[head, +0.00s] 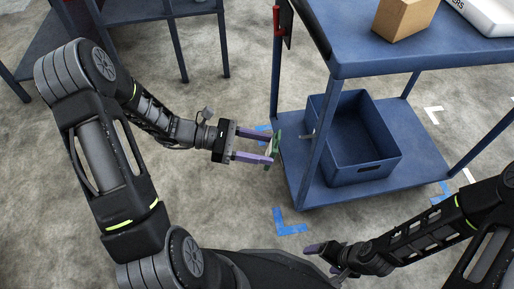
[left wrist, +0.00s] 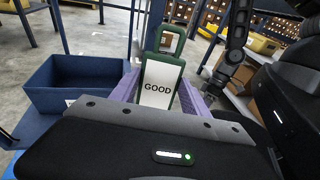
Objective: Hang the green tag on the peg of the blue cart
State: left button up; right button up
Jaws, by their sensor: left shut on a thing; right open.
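The green tag (head: 273,148) is held between the purple fingers of my left gripper (head: 268,158), just left of the blue cart's near-left post. In the left wrist view the tag (left wrist: 158,84) is upright, with a white face reading GOOD and a square loop on top. The blue cart (head: 425,58) has an upper and a lower shelf. A small pale stub (head: 307,135), perhaps the peg, shows beside the post, a little right of the tag and apart from it. My right gripper (head: 325,258) is open and empty at the bottom, in front of the cart.
A blue bin (head: 363,174) stands on the lower shelf. A red item (head: 277,35) is at the cart's upper left corner. Another blue table (head: 133,11) stands back left. Blue marks (head: 288,225) lie on open floor.

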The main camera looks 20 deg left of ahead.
pick_arm(q)
jog(key=w+d+f+b, duration=0.1)
jog(key=w+d+b, duration=0.1)
jog(key=w+d, duration=0.2)
jog(key=shift+d+f, duration=0.2)
jog(key=shift+d, duration=0.95)
dwell(0.4)
jog(key=o, duration=1.4)
jog(key=shift+o, duration=0.2)
